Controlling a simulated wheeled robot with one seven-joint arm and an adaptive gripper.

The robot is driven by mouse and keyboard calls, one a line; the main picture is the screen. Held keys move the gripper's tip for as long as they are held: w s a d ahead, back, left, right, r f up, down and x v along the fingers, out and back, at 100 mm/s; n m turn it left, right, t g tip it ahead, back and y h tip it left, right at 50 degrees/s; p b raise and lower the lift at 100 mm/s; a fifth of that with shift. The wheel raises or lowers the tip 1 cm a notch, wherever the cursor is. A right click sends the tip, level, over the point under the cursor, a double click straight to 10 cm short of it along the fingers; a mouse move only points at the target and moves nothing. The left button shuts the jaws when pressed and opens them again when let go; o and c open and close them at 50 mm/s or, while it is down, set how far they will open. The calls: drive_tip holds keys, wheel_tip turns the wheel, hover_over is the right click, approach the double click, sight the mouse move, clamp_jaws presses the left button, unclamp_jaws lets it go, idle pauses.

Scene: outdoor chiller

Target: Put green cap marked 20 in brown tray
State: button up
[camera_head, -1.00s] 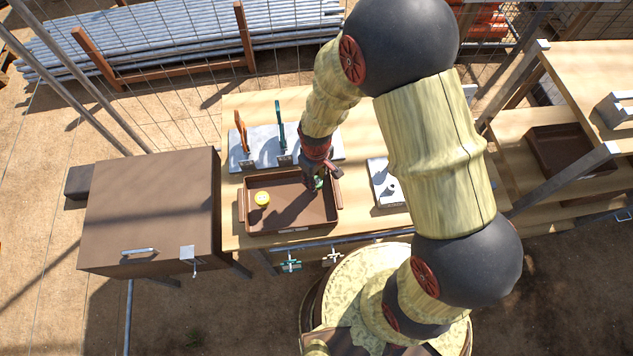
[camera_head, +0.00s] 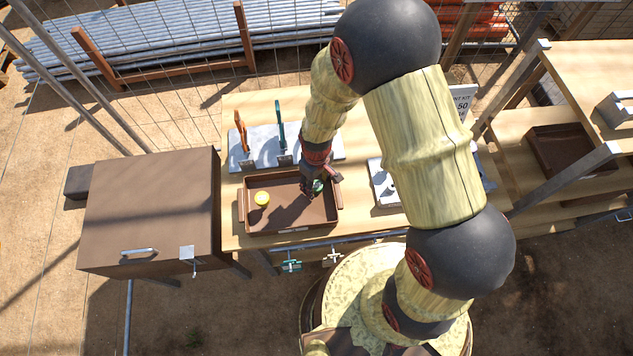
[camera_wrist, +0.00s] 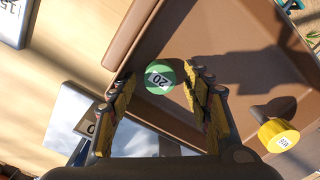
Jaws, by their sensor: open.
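The green cap marked 20 (camera_wrist: 160,78) is in the brown tray (camera_wrist: 215,30), near a tray wall and corner in the wrist view. My gripper (camera_wrist: 158,92) is open, with one finger on each side of the cap; I cannot tell whether a finger touches it. In the head view my gripper (camera_head: 313,190) is over the right part of the brown tray (camera_head: 262,219), and a bit of the green cap (camera_head: 319,185) shows beside it. A yellow cap (camera_head: 262,198) also stands in the tray, apart from the green one; it shows in the wrist view too (camera_wrist: 278,136).
A grey rack with an orange tool (camera_head: 240,130) and a teal tool (camera_head: 279,125) stands behind the tray. A white plate (camera_head: 384,188) lies right of it. A brown box (camera_head: 150,210) stands left, and another brown tray (camera_head: 560,150) lies far right.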

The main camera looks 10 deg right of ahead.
wheel_tip(320, 180, up, 13)
wheel_tip(320, 180, up, 18)
drive_tip(key=m+t, duration=0.3)
drive_tip(key=m, duration=0.1)
hover_over(317, 185)
drive_tip(key=s+d, duration=0.3)
drive_tip(key=d, duration=0.3)
drive_tip(key=s+d+r+m+t, duration=0.2)
drive_tip(key=s+d+r+m, duration=0.1)
drive_tip(key=s+r, duration=0.7)
drive_tip(key=shift+d+r+t+p, duration=0.3)
drive_tip(key=shift+d+p, duration=0.15)
drive_tip(key=shift+d, duration=0.45)
drive_tip(key=shift+s, duration=0.1)
